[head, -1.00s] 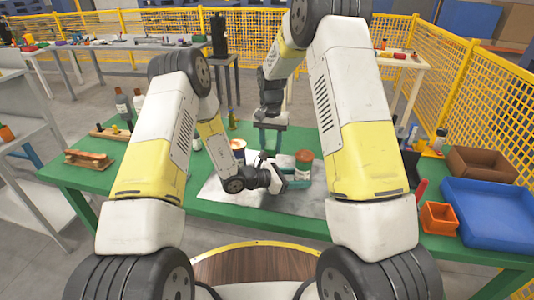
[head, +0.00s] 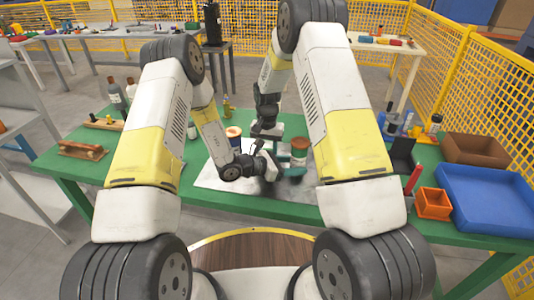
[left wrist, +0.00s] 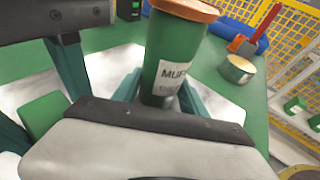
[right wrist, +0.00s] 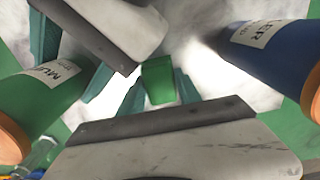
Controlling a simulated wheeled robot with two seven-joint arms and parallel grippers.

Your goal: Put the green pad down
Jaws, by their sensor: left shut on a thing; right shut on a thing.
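My right gripper (right wrist: 145,98) is shut on a small green pad (right wrist: 158,82), seen between its teal fingertips over the pale sheet. The pad also shows at the left of the left wrist view (left wrist: 45,115); I cannot tell whether it touches the sheet. In the head view my right gripper (head: 267,132) points down behind my left gripper (head: 285,173). My left gripper is shut on a green can (left wrist: 172,60) with an orange lid and a white label, which also shows in the head view (head: 299,158).
A blue can (right wrist: 275,55) stands close by, right of the pad in the right wrist view. The pale sheet (head: 215,178) lies on the green table (head: 190,160). A blue tray (head: 490,200), an orange box (head: 433,204) and a brown box (head: 482,148) stand at the right.

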